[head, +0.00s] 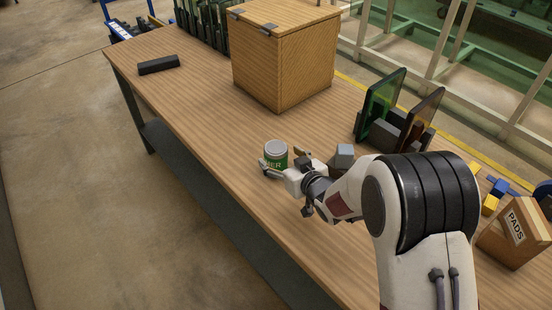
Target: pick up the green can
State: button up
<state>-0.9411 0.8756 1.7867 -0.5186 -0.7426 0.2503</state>
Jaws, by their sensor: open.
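A green can (276,155) with a pale grey top and light lettering stands upright on the wooden table (190,110), near its front edge. My gripper (281,160) reaches in from the right, low over the table. Its fingers are open, one at the near left side of the can and the other at its right side. The near finger covers part of the can's lower front. I cannot tell whether either finger touches the can.
A wooden box (270,65) stands behind the can. A rack with dark and green panels (381,105) stands at the back right. A PADS box (512,235) and coloured blocks (492,202) are far right. A black bar (158,65) lies at the left. The table left of the can is clear.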

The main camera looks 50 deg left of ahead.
jog(key=shift+x, duration=2.35)
jog(key=shift+w, duration=0.1)
jog(key=c, duration=1.5)
